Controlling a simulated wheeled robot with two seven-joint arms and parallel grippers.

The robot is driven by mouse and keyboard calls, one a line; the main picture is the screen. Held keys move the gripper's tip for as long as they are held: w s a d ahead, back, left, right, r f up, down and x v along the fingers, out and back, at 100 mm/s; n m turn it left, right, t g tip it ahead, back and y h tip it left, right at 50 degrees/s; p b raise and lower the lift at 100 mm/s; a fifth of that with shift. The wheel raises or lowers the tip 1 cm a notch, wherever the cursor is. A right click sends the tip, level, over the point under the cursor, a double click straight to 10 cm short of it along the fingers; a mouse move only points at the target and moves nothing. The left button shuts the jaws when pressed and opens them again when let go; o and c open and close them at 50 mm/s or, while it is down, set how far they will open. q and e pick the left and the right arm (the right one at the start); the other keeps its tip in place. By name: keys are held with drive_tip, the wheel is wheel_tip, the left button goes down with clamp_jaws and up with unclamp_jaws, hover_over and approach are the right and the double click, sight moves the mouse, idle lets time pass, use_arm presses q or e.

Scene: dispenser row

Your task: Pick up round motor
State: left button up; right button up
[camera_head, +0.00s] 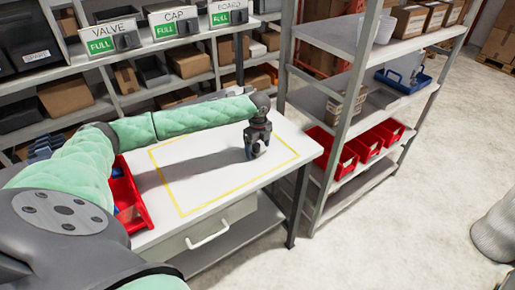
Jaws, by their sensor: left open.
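My left arm reaches in from the left over a white table (230,196) with a yellow outlined rectangle on its top. My left gripper (256,150) points down near the right end of that outline, with its fingers apart. A small dark, greyish shape shows between and below the fingers; I cannot tell whether it is the round motor or part of the gripper. No round motor can be made out clearly elsewhere. My right gripper is not in view.
A red bin (131,205) with blue and red items stands at the table's left end, partly behind my arm. Dispensers labelled VALVE, CAP (175,24) and BOARD line the back. A metal shelf with red bins (364,147) stands right of the table. The floor at right is mostly clear.

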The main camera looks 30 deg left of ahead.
use_arm(q)
drive_tip(key=shift+f, duration=0.2)
drive_tip(key=c, duration=1.2)
drive_tip(key=shift+r, duration=0.2)
